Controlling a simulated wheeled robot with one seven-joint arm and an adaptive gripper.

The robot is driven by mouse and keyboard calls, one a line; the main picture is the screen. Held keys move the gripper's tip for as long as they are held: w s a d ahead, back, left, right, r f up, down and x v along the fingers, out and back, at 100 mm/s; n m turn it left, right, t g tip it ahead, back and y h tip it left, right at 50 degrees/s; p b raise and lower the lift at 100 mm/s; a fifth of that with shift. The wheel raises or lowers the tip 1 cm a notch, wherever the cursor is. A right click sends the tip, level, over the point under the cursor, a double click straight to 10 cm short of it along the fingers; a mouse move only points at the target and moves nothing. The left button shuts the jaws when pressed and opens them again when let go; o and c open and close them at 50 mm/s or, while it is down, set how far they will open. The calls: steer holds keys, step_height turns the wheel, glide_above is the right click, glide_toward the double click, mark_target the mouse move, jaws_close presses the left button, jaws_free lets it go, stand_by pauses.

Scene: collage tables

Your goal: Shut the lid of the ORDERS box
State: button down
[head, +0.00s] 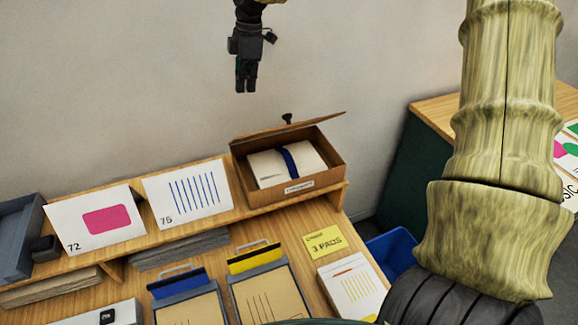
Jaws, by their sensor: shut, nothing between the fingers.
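A brown box (321,178) stands at the right end of the raised wooden shelf, with a small white label (299,187) on its front that is too small to read surely. Its lid (285,129) is raised, hinged along the back, with a dark knob at its upper edge. Inside lies a pale stack (266,168) with a dark blue band around it. My gripper (245,90) is in the air above and behind the box, up and left of the lid, pointing down. It is shut and empty, apart from the lid.
Cards marked 72 (95,220) and 75 (188,201) lean on the shelf (240,211) left of the box. Below are clipboards (262,290), a yellow 3 PADS note (323,242) and a blue bin (392,254). My arm covers the right side. Air around the gripper is clear.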

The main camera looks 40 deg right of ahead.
steer(key=s+a, duration=0.2)
steer(key=s, duration=0.7)
steer(key=shift+a+p, duration=0.15)
steer(key=shift+p, duration=0.25)
stand_by(1.2)
steer(key=shift+r, duration=0.15)
step_height(320, 180, up, 8)
steer(key=p, duration=0.6)
steer(key=shift+p, duration=0.35)
stand_by(0.4)
steer(key=shift+f, duration=0.2)
stand_by(1.1)
